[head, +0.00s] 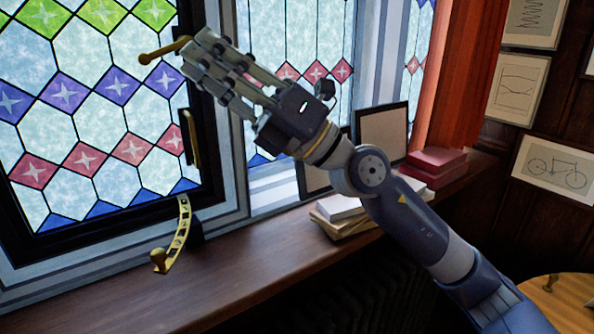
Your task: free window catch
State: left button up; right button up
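A brass lever handle (163,51) sits high on the black frame of the stained-glass window (105,118). A slim upright brass fitting (190,137) is lower on the same frame. A curved brass stay with holes (180,236) rises from the sill and ends in a knob. I cannot tell which of these is the catch. My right gripper (196,52) reaches up from the right, its fingertips overlapping the inner end of the lever handle in the picture. Contact and finger gap are unclear. My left gripper is not in view.
The wooden sill (250,262) is clear at its front left. Books (341,206) and small picture frames (381,134) stand under and behind my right arm. Red boxes (437,160) lie farther right beside an orange curtain (467,70). A round wooden table (570,300) is at lower right.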

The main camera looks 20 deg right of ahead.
jog(key=w+d+f+m+t+h, duration=0.3)
jog(key=d+f+m+t+h, duration=0.3)
jog(key=f+m+h, duration=0.4)
jog(key=w+d+f+m+t+h, duration=0.4)
jog(key=f+m+h, duration=0.5)
jog(key=m, duration=0.9)
jog(key=d+t+h, duration=0.1)
jog(key=d+t, duration=0.1)
jog(key=d, duration=0.1)
jog(key=shift+f+m+t+h, duration=0.3)
jog(key=shift+f, duration=0.1)
